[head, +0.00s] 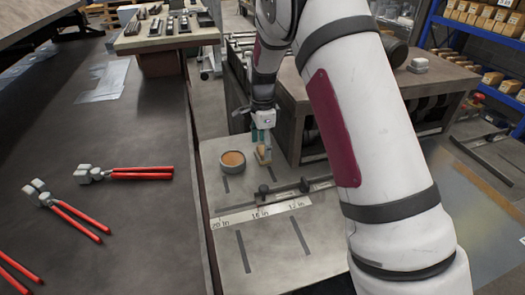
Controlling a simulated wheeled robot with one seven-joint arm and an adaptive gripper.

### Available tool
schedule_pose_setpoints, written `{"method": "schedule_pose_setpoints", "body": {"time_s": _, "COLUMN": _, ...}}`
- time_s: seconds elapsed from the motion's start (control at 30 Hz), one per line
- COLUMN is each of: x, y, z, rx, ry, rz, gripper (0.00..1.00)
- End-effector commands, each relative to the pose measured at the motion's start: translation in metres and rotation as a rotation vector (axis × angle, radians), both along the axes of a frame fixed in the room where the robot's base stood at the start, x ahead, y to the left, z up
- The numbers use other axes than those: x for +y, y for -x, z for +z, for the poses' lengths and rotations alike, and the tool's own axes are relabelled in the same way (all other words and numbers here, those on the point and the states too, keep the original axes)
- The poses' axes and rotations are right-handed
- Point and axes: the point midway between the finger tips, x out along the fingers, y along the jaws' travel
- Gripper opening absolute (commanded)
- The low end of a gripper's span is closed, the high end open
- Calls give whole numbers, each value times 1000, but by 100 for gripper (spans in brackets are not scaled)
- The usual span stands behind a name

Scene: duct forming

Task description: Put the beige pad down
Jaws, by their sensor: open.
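My gripper (262,142) points down over the light grey work plate, near its far end. Its jaws are open. A small beige pad (263,155) is right at the fingertips, low over or on the plate; I cannot tell whether it touches the plate or the fingers. It looks tilted or on edge, and the fingers partly hide it. A round tin (232,162) with an orange-brown top stands on the plate just left of the pad, apart from it.
The plate (275,255) carries a dark bar (295,188), a marked ruler strip (262,214) and dark slots. Red-handled pliers (125,173) lie on the dark table (130,225) at left. A machine bench (330,95) stands behind. My arm hides much of the right side.

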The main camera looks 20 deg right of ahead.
Motion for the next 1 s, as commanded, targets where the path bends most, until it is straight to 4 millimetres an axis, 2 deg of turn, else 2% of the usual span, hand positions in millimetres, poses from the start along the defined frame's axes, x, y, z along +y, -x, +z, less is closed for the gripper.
{"method": "schedule_pose_setpoints", "body": {"time_s": 0.2, "x": 1, "y": -2, "z": 47, "rx": -6, "ry": 0, "rz": 1, "gripper": 70}}
{"method": "schedule_pose_setpoints", "body": {"time_s": 0.4, "x": 0, "y": -2, "z": 79, "rx": -4, "ry": 0, "rz": 1, "gripper": 70}}
{"method": "schedule_pose_setpoints", "body": {"time_s": 0.73, "x": 0, "y": 1, "z": 98, "rx": -4, "ry": -1, "rz": 8, "gripper": 70}}
{"method": "schedule_pose_setpoints", "body": {"time_s": 0.87, "x": -1, "y": 14, "z": 116, "rx": -24, "ry": -13, "rz": 70, "gripper": 70}}
{"method": "schedule_pose_setpoints", "body": {"time_s": 1.0, "x": -3, "y": 45, "z": 150, "rx": -67, "ry": -28, "rz": 215, "gripper": 70}}
